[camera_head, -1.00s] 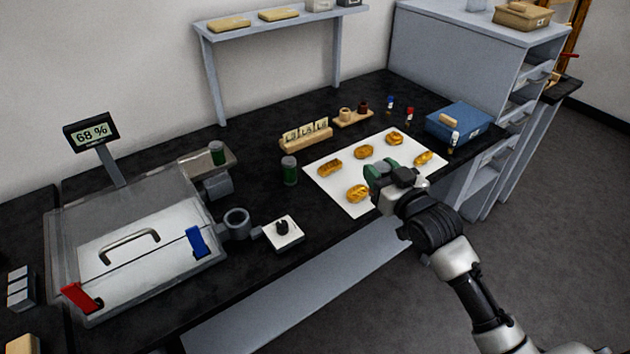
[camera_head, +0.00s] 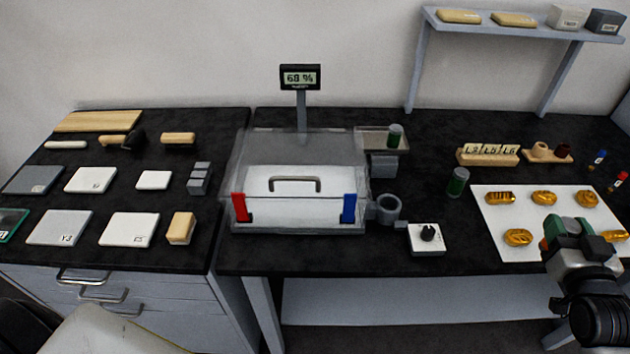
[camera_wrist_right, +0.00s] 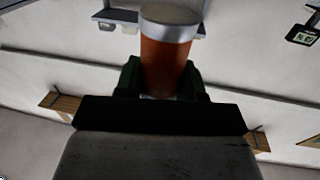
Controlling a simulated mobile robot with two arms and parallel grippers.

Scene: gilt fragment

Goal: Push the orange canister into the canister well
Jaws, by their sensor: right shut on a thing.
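In the right wrist view, the orange canister (camera_wrist_right: 166,62) with a silver band and pale cap stands between the green fingers of my right gripper (camera_wrist_right: 160,82), which is shut on it. The canister well appears to be the grey round open cup (camera_head: 389,207) on the right side of the clear chamber (camera_head: 300,180), well left of my right gripper. My left gripper is not in view.
A white knob box (camera_head: 427,240) sits right of the cup. Gilt pieces lie on the white sheet (camera_head: 487,222). A display (camera_head: 300,78) reads 68 %.

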